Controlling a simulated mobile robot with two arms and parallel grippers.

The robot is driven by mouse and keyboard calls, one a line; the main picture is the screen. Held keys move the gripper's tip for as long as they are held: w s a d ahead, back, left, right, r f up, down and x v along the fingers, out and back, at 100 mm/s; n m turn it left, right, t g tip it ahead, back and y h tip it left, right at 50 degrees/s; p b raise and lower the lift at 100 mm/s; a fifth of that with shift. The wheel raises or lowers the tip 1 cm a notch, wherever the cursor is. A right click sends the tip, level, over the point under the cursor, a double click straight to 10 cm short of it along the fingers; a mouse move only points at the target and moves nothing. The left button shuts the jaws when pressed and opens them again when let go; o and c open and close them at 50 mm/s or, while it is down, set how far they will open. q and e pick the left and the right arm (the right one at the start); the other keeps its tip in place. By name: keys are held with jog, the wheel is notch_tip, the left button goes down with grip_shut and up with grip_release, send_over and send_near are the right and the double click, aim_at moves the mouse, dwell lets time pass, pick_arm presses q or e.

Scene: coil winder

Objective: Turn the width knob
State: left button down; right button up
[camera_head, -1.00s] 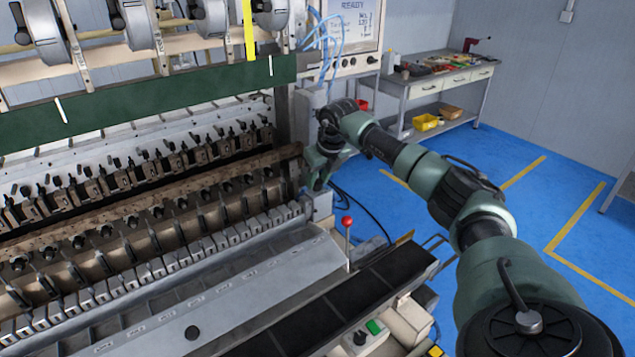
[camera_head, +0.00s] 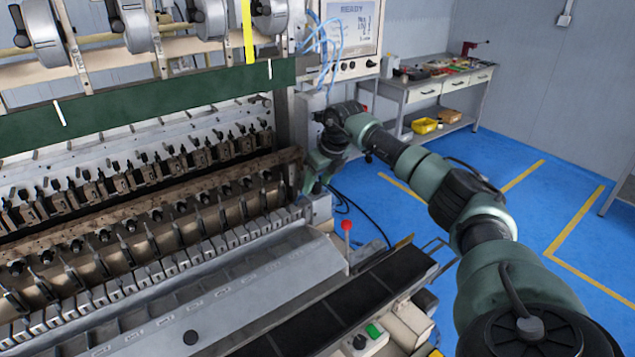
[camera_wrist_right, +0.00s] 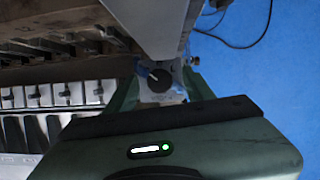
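A round black knob (camera_wrist_right: 156,80) with a white pointer line shows in the right wrist view, on a pale plate at the machine's end. My right gripper (camera_wrist_right: 163,92) has its green fingers apart, one on each side of the knob; I cannot tell whether they touch it. In the head view my right gripper (camera_head: 311,186) points down at the right end of the coil winder (camera_head: 150,225), and the knob is hidden there. My left gripper is not in view.
A red-tipped lever (camera_head: 347,226) stands near the gripper. A screen (camera_head: 352,25) reading READY is above. A grey overhanging machine part (camera_wrist_right: 150,25) is close to the knob. A workbench (camera_head: 445,80) stands behind; blue floor to the right is open.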

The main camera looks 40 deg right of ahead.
jog(key=b+v, duration=0.2)
jog(key=v, duration=0.5)
jog(key=shift+r, duration=0.4)
jog(key=shift+s, duration=0.15)
